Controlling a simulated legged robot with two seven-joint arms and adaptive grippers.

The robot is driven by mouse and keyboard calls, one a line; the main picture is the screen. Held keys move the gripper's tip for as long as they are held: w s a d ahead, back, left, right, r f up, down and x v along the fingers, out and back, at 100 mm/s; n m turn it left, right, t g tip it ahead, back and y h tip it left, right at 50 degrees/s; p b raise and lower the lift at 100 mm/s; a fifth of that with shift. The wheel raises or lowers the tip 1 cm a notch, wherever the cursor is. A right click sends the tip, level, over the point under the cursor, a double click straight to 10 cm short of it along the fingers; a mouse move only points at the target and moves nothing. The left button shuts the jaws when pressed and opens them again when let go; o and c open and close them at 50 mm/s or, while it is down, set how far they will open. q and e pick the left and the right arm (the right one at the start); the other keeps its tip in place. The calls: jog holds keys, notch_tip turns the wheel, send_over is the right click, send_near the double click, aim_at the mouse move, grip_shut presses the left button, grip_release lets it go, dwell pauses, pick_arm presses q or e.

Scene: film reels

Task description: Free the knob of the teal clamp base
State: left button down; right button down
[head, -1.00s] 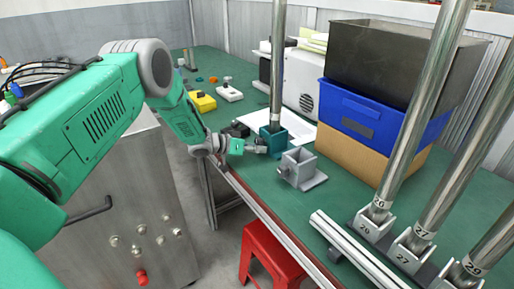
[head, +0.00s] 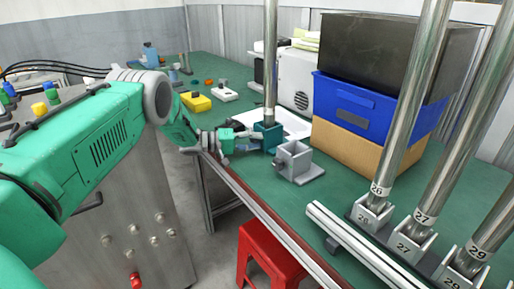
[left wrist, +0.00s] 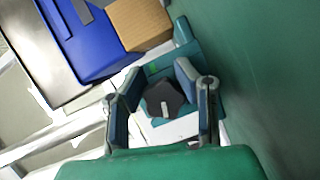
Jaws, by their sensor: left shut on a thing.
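The teal clamp base (head: 275,139) stands on the green bench near its front edge, with a steel pole (head: 270,60) upright in it. My left gripper (head: 250,139) reaches it from the left. In the left wrist view the dark, many-sided knob (left wrist: 163,98) with a pale mark lies between the two fingers of my left gripper (left wrist: 158,82), which is shut on it. Part of the teal base (left wrist: 190,50) shows behind the knob. In the head view the knob is hidden by the fingers. My right gripper is not in view.
A grey clamp base (head: 298,163) without a pole stands just right of the teal one. A blue crate (head: 335,110) and a cardboard box (head: 340,147) stand behind. Numbered poles (head: 400,110) stand at right. A red stool (head: 262,255) is below the bench edge.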

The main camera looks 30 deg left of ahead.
pick_arm(q)
jog(key=shift+w+a+r+n+t+b, duration=0.3)
jog(key=shift+a+n+b, duration=0.1)
jog(key=shift+n, duration=0.2)
jog(key=shift+w+a+r+n+t+b, duration=0.15)
jog(key=shift+a+n+t+b, duration=0.2)
jog(key=shift+n, duration=0.25)
jog(key=c, duration=2.3)
grip_release()
jog(key=shift+w+a+f+n+t+h+b, duration=0.15)
jog(key=shift+n+h+b, duration=0.1)
jog(key=shift+n, duration=0.2)
jog(key=shift+s+a+n+t+h+b, duration=0.15)
jog(key=shift+n+h, duration=0.1)
jog(key=shift+n, duration=0.5)
jog(key=shift+d+f, duration=0.1)
jog(key=shift+d, duration=0.05)
jog(key=o, duration=1.2)
jog(key=shift+c, duration=0.2)
jog(key=shift+o, duration=0.4)
jog(key=shift+s+f, duration=0.1)
